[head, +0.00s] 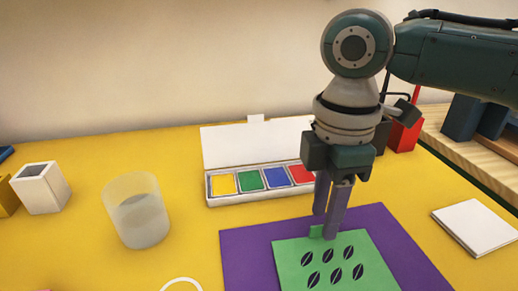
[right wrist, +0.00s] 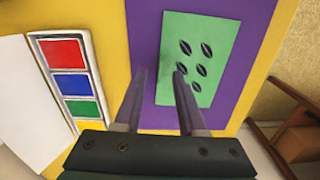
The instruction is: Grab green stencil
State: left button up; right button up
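The green stencil (head: 300,259), a flat sheet with several dark leaf-shaped cut-outs, lies on the purple mat (head: 240,262). A small green tab (head: 316,231) stands at its far edge. My right gripper (head: 330,226) points down over that edge, with its fingertips close to the tab. In the right wrist view the gripper (right wrist: 158,76) is open, its fingers apart near the edge of the stencil (right wrist: 215,50). I cannot make out the tab there, nor tell whether a fingertip touches it. My left gripper is not in view.
A white-lidded inkpad box (head: 260,197) with yellow, green, blue and red pads lies open behind the mat. A frosted cup (head: 138,215) and a white square holder (head: 41,188) stand at left. White paper (head: 474,227) lies at right.

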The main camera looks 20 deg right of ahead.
notch_tip(320, 180, down, 2)
jog(key=shift+f, duration=0.1)
jog(key=shift+c, duration=0.2)
grip_shut()
dwell(0.4)
